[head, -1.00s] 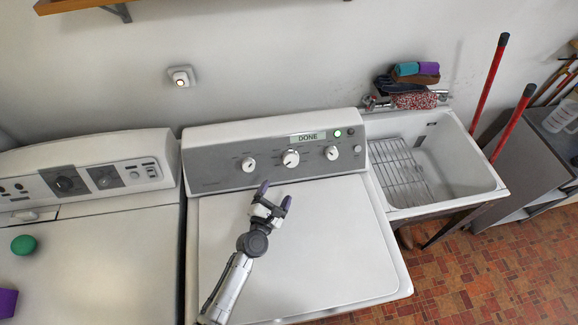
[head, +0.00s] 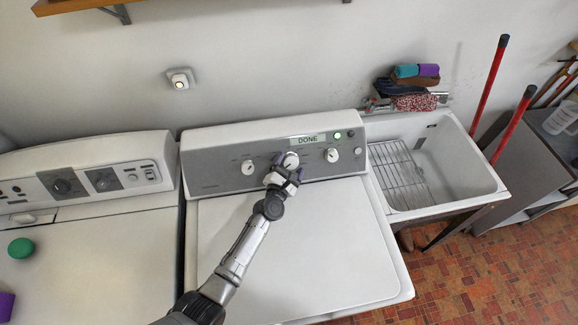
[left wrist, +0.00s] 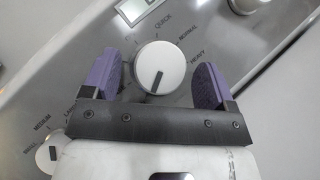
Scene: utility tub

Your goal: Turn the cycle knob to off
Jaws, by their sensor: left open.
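The cycle knob (head: 290,160) is the large middle white dial on the washer's grey control panel (head: 222,171). In the left wrist view the knob (left wrist: 161,66) shows a dark pointer line, with labels such as QUICK, NORMAL and HEAVY around it. My left gripper (head: 289,167) is at the panel. In the left wrist view its two purple fingers (left wrist: 158,76) are open, one on each side of the knob, with a visible gap on both sides. My right gripper is not in view.
Smaller knobs flank it at left (head: 248,167) and right (head: 331,155). The washer lid (head: 320,235) is clear apart from my arm. A second machine (head: 95,240) stands at left with a green ball (head: 21,248). A sink (head: 465,180) with a wire rack is at right.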

